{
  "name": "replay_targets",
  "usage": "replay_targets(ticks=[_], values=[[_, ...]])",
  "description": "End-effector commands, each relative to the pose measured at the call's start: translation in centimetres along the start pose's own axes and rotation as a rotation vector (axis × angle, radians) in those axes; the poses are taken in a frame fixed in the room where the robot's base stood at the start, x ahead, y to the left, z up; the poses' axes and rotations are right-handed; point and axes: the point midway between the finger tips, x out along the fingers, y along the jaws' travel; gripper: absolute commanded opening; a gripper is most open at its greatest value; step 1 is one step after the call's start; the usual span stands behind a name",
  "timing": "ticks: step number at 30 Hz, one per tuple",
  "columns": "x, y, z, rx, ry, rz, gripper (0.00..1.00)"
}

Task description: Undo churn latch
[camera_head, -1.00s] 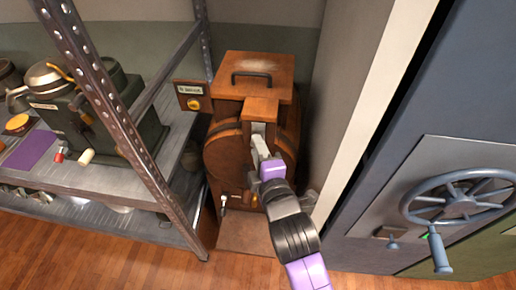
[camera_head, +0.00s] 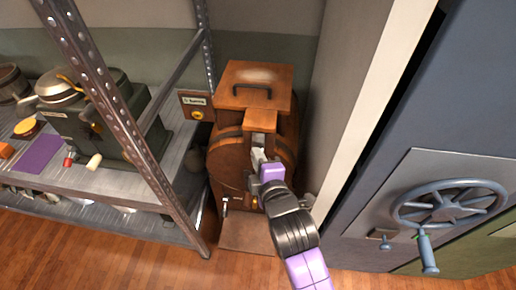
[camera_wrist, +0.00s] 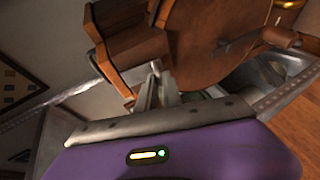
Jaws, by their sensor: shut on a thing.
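The brown wooden churn (camera_head: 228,165) stands upright between the shelf and the wall. Its box-like lid (camera_head: 270,75) has a dark handle (camera_head: 252,88). A pale metal latch piece (camera_head: 259,141) shows on the upright block at the churn's front. My gripper (camera_head: 258,156) reaches up from below and is shut at this latch, whose lower part is hidden by the fingers. In the wrist view my gripper (camera_wrist: 155,92) points at the wooden churn (camera_wrist: 215,50). The held part is too dark and hidden there to make out.
A metal shelf (camera_head: 125,190) with a post (camera_head: 115,115) is close on the left, carrying a dark green machine (camera_head: 120,125). A grey wall is close on the right, beside a blue door with a wheel (camera_head: 452,205). Wooden floor lies in front.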

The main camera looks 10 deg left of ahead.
Motion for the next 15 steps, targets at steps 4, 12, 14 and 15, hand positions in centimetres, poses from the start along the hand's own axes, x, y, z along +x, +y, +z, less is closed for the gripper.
replay_targets(ticks=[4,12,14,15], values=[[-0.7,0.9,-0.3,0.035,-0.003,-0.092,0.00],[-1.4,1.5,-0.6,0.107,-0.005,-0.258,0.00],[-1.6,1.7,-0.6,0.125,-0.007,-0.303,0.00],[-1.7,1.9,-0.7,0.138,-0.006,-0.334,0.00]])
